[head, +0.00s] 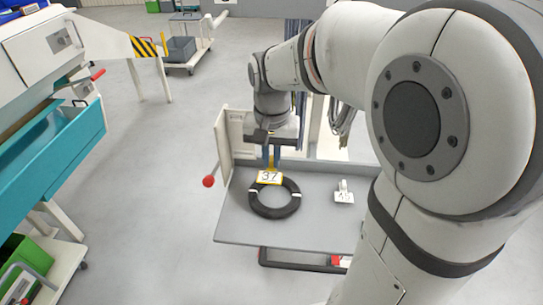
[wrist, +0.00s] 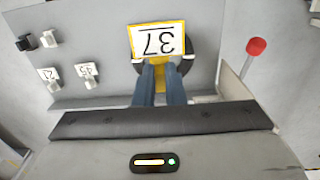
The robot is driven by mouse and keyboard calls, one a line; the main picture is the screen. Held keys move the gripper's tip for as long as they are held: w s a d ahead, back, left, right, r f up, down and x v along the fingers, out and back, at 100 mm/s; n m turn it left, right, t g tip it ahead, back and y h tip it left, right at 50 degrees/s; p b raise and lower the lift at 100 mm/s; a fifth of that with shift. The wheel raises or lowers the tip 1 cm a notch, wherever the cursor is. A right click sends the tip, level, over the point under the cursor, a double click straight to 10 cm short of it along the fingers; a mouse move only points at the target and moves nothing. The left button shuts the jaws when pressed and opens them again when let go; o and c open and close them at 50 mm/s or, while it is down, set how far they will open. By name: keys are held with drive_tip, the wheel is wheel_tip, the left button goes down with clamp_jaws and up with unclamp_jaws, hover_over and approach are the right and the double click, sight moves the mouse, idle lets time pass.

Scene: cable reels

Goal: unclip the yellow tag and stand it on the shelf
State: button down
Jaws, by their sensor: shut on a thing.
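The yellow tag (head: 270,177) has a yellow frame and a white face with the number 37. In the wrist view the tag (wrist: 158,40) appears upside down, ahead of my fingertips. My gripper (head: 271,163) points down and is shut on the tag's yellow clip; its blue fingers (wrist: 160,74) show on both sides of it. A black cable coil (head: 275,213) with white bands lies flat on the grey shelf (head: 320,230). The tag overlaps the coil's far edge in the head view. Whether the clip still touches the coil is hidden.
A white tag (head: 344,196) stands on the shelf right of the coil. The wrist view shows white tags 21 (wrist: 48,74) and 45 (wrist: 87,70), and other clips (wrist: 48,39). A red-knobbed lever (head: 208,181) sticks out at the shelf's left. Bare shelf lies between coil and white tag.

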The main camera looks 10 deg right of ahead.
drive_tip(key=shift+r+p, duration=1.1)
drive_tip(key=shift+r, duration=0.35)
drive_tip(key=shift+w, duration=0.1)
